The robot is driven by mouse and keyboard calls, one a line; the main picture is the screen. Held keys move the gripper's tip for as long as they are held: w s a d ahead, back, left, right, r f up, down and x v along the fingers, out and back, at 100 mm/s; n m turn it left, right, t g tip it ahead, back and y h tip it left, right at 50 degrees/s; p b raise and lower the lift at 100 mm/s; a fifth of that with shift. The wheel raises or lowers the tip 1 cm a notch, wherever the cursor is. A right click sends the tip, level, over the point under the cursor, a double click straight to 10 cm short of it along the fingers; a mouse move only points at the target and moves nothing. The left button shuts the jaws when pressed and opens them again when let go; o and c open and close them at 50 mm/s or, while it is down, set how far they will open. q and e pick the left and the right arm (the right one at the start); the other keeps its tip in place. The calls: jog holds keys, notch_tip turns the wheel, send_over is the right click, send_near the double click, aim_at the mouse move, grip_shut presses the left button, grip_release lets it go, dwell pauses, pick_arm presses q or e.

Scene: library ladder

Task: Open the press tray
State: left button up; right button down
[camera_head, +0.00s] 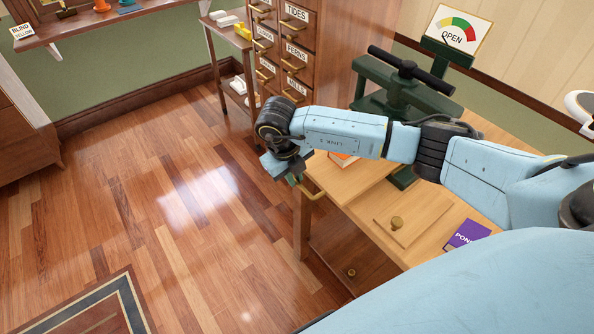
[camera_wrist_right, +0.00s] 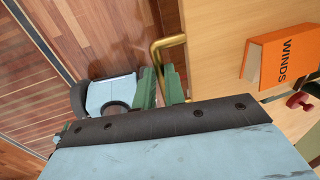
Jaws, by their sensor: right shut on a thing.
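The press tray (camera_head: 368,193) is a pale wooden board at the foot of the dark green press (camera_head: 405,92). It also shows in the right wrist view (camera_wrist_right: 222,40), with an orange book (camera_wrist_right: 284,57) marked WINDS on it. A brass handle (camera_head: 315,191) stands out from its edge. My right gripper (camera_head: 297,178) is at this handle, beyond the table edge. In the right wrist view, the green fingers (camera_wrist_right: 159,88) are closed around one part of the brass handle (camera_wrist_right: 157,48). The exact contact is partly hidden. My left gripper is not in view.
A dial sign (camera_head: 459,30) reading OPEN stands above the press. A knobbed wooden panel (camera_head: 412,224) and a purple book (camera_head: 467,235) are on the table's near part. A drawer cabinet (camera_head: 284,48) stands behind. The wooden floor (camera_head: 150,200) to the left is clear.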

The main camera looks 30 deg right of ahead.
jog(key=shift+a, duration=0.3)
jog(key=c, duration=1.5)
grip_release()
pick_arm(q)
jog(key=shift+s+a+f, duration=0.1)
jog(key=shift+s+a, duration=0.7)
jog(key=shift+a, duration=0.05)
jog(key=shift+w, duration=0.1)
